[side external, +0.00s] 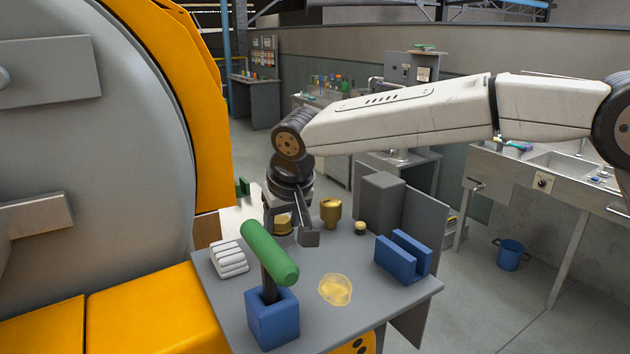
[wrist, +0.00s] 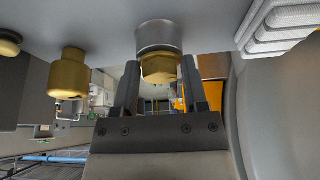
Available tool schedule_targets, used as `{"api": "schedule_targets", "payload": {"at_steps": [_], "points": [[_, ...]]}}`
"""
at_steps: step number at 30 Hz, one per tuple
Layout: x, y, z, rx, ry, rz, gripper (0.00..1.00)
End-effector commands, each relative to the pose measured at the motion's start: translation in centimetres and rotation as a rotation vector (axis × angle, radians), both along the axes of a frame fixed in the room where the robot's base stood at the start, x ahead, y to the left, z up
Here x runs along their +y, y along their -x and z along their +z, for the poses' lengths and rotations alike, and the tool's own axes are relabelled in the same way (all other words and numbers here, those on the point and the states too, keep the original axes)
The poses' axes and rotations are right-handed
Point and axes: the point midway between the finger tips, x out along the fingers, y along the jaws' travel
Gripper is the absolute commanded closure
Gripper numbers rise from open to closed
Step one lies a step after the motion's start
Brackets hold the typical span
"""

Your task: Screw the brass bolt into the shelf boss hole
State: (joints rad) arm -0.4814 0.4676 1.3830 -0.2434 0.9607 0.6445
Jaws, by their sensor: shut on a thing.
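My gripper (side external: 291,232) points down over the grey shelf (side external: 220,282). It is shut on the brass bolt (side external: 283,220), which shows between the fingers. In the wrist view, which looks upside down, my gripper (wrist: 160,70) has a finger on each side of the bolt (wrist: 158,66). The bolt is in line with the grey round boss (wrist: 158,36) on the shelf, and its end appears to meet it. The hole is hidden, so I cannot tell how deep the bolt sits. The boss is mostly hidden by the gripper in the side view.
A brass fitting (side external: 331,212) and a small brass knob (side external: 360,228) stand right of my gripper. A green-handled tool (side external: 270,250) stands in a blue block (side external: 272,318) in front. White folded cloths (side external: 229,260), a yellow puddle (side external: 335,290) and a blue slotted holder (side external: 403,256) are nearby.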

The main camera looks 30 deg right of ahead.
Motion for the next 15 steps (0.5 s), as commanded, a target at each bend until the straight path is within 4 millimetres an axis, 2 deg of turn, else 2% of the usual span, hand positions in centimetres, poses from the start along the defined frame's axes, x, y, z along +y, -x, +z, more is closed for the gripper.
{"api": "schedule_targets", "payload": {"at_steps": [15], "points": [[0.02, 0.09, -0.37, 0.008, 0.003, -0.051, 0.77]]}}
